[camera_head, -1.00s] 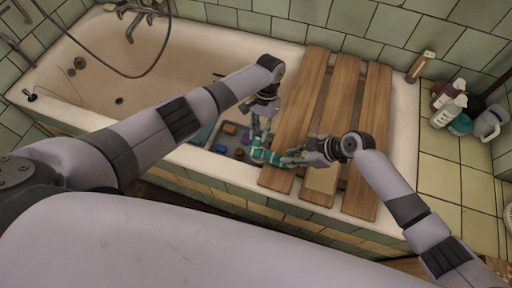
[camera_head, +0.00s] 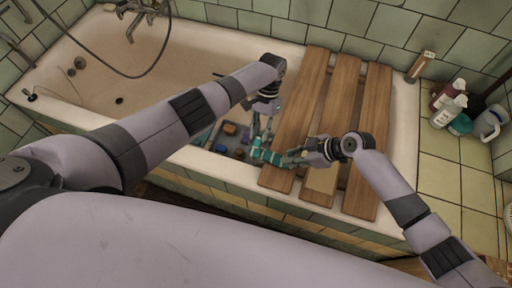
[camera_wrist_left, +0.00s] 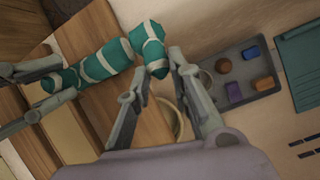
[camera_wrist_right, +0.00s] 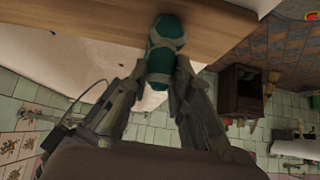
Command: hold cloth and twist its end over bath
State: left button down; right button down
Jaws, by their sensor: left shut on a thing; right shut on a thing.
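The cloth (camera_head: 268,156) is a teal roll with pale bands, held between my two grippers near the front rim of the bath (camera_head: 228,172), beside the wooden slats. My left gripper (camera_head: 256,142) points down and is shut on the cloth's left end. In the left wrist view the cloth (camera_wrist_left: 105,62) bends at that end, between the fingers (camera_wrist_left: 154,78). My right gripper (camera_head: 290,158) comes from the right and is shut on the other end. In the right wrist view the cloth (camera_wrist_right: 165,42) sticks out beyond the fingertips (camera_wrist_right: 158,76).
Wooden slats (camera_head: 343,100) lie across the bath's right part. A grey tray (camera_wrist_left: 236,52) with small coloured blocks lies left of the cloth. Bottles (camera_head: 450,112) stand on the tiled ledge at right. A tap (camera_head: 138,14) and hose are at the back left.

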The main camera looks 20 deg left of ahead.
pick_arm(q)
jog(key=shift+a+f, duration=0.1)
jog(key=shift+a, duration=0.1)
jog(key=c, duration=1.4)
grip_release()
jog(key=shift+d, duration=0.15)
jog(key=shift+o, duration=0.6)
jog(key=o, duration=0.6)
jog(key=shift+c, duration=0.2)
jog(key=shift+v, duration=2.6)
